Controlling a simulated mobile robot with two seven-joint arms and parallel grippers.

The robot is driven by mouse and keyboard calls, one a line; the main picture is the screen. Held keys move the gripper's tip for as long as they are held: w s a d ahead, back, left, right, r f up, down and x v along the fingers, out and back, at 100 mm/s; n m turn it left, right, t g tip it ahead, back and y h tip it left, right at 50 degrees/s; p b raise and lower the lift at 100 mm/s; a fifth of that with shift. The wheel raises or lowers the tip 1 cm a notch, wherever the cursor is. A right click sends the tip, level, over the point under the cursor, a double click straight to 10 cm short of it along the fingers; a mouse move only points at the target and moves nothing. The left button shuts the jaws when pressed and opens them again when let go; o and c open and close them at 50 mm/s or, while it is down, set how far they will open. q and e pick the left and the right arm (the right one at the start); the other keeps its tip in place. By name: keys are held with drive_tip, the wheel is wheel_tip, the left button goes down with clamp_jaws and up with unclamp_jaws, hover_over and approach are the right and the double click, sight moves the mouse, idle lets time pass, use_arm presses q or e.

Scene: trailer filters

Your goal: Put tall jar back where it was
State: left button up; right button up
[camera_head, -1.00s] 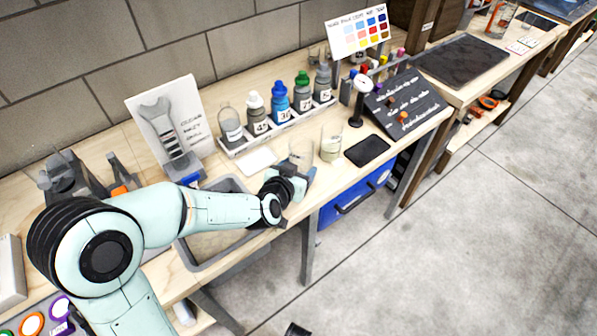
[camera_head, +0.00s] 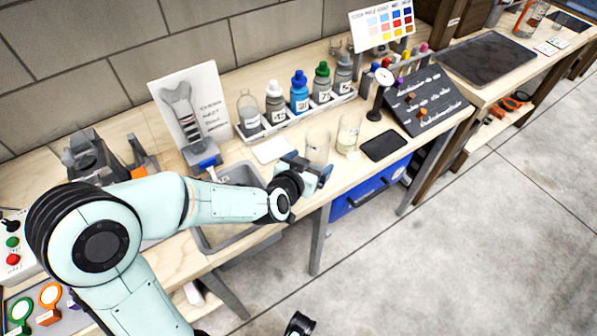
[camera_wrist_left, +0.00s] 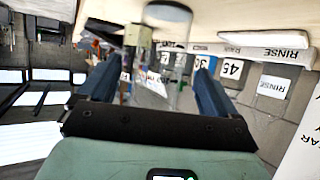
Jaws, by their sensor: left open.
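The tall jar, a clear glass cylinder (camera_head: 318,146), stands upright on the wooden bench near its front edge. My left gripper (camera_head: 312,169) is open at the near side of this jar, its blue fingers apart. In the left wrist view the open fingers (camera_wrist_left: 155,78) have clear glass (camera_wrist_left: 178,52) beyond and between them; whether they touch it cannot be told. A second clear jar with a pale label (camera_head: 348,133) stands just right of it. A dark part at the bottom edge of the head view may be my right gripper; its jaws cannot be made out.
A white rack (camera_head: 300,117) of labelled bottles stands behind. A white card (camera_head: 273,149) lies to the left of the jars, a black slab (camera_head: 386,145) to the right. A grey basin (camera_head: 205,243) is under my arm. A blue drawer (camera_head: 368,190) hangs below the bench.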

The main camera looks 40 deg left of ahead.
use_arm(q)
drive_tip(key=v, duration=0.9)
drive_tip(key=shift+s+b, duration=0.2)
drive_tip(key=shift+b, duration=0.25)
